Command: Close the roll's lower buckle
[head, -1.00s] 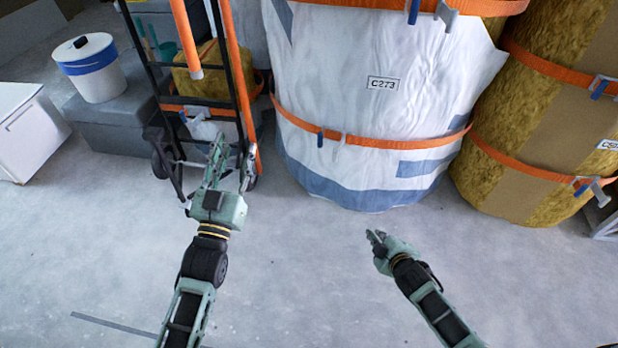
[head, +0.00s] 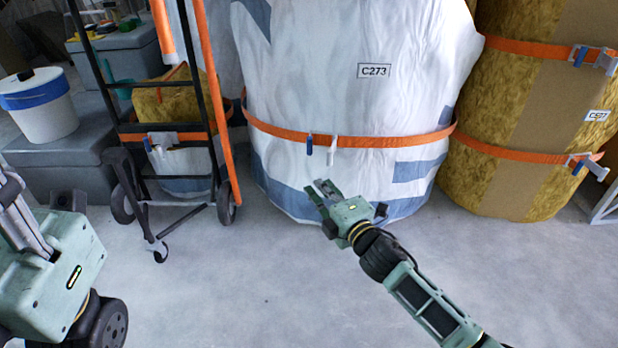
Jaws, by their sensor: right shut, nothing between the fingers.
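The white-wrapped roll (head: 300,90) labelled C273 stands upright in the middle of the head view. An orange lower strap (head: 390,142) runs around it. On this strap sits the lower buckle (head: 322,147), with a blue tab on the left and a pale lever on the right. I cannot tell from here whether the lever lies flat. My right gripper (head: 322,190) is shut and empty, below the buckle in the picture and apart from it. My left gripper (head: 16,212) is large at the left edge, partly cut off, and its finger opening is unclear.
A yellow roll (head: 490,110) with two orange straps stands at the right; its lower buckle (head: 585,165) has a lever sticking out. A hand truck (head: 180,100) stands left of the white roll. A white bucket (head: 40,105) is on grey boxes. The floor (head: 250,290) in front is clear.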

